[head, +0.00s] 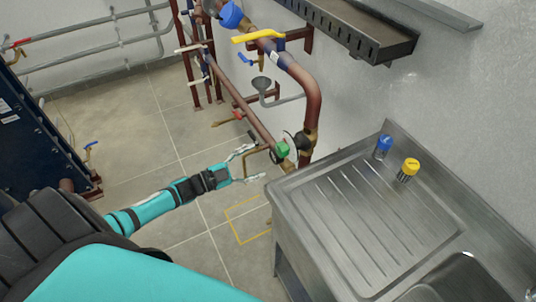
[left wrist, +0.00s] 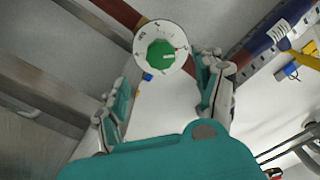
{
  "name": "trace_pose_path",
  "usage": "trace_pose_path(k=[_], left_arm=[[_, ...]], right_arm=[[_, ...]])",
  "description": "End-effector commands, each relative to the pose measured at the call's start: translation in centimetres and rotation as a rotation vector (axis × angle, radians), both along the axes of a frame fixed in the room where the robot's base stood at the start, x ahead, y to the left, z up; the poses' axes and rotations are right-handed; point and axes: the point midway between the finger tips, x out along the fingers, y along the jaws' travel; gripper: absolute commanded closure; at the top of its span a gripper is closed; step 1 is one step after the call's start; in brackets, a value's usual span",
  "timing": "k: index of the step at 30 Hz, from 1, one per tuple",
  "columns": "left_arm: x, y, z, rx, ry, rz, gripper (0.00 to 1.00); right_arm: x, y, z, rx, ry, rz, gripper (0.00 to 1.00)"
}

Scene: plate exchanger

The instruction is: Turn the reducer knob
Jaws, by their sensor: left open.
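In the left wrist view the green knob (left wrist: 161,54) is at the centre of a round white dial with markings. My left gripper (head: 254,162) is open, just left of the knob, with its fingers pointing toward it. In the left wrist view my left gripper (left wrist: 164,74) has its fingers spread to either side, with the knob beyond the gap. Nothing is between the fingers, and they appear apart from the knob. My right gripper is not in view.
A metal sink unit (head: 345,215) with a blue-capped container (head: 384,147) and a yellow-capped one (head: 408,169) stands at the right. Brown pipes, a yellow valve handle (head: 258,35) and a funnel (head: 262,84) are behind the knob. The tiled floor (head: 130,110) at the left is mostly clear.

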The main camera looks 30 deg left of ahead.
Motion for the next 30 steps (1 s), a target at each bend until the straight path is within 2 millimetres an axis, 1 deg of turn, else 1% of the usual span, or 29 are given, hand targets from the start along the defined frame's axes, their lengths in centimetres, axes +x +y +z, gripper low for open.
trace_pose_path(k=[1, 3, 8, 25, 26, 28, 29, 30], left_arm=[[-0.8, 0.5, 0.0, 0.001, 0.001, 0.0, 0.3], [-1.6, 0.9, -0.1, 0.001, 0.001, 0.0, 0.3], [-2.5, 1.5, 0.0, 0.002, -0.001, 0.0, 0.3], [-2.6, 1.5, 0.0, 0.0, 0.0, 0.001, 0.3], [-2.6, 1.6, -0.1, -0.001, 0.003, 0.004, 0.3], [-2.7, 1.8, -1.0, -0.003, 0.023, 0.024, 0.3], [-2.8, 2.0, -1.8, -0.005, 0.039, 0.042, 0.3], [-3.0, 2.3, -3.1, -0.007, 0.069, 0.071, 0.3]], right_arm=[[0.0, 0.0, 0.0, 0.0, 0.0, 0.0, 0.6], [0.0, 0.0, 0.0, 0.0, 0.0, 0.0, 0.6], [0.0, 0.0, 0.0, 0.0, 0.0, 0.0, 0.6], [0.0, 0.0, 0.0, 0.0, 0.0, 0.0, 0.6], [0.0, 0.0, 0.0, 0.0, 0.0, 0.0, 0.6], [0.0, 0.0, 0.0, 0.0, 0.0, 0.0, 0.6], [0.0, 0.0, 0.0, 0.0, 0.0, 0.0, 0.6], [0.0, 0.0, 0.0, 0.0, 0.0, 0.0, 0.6]])
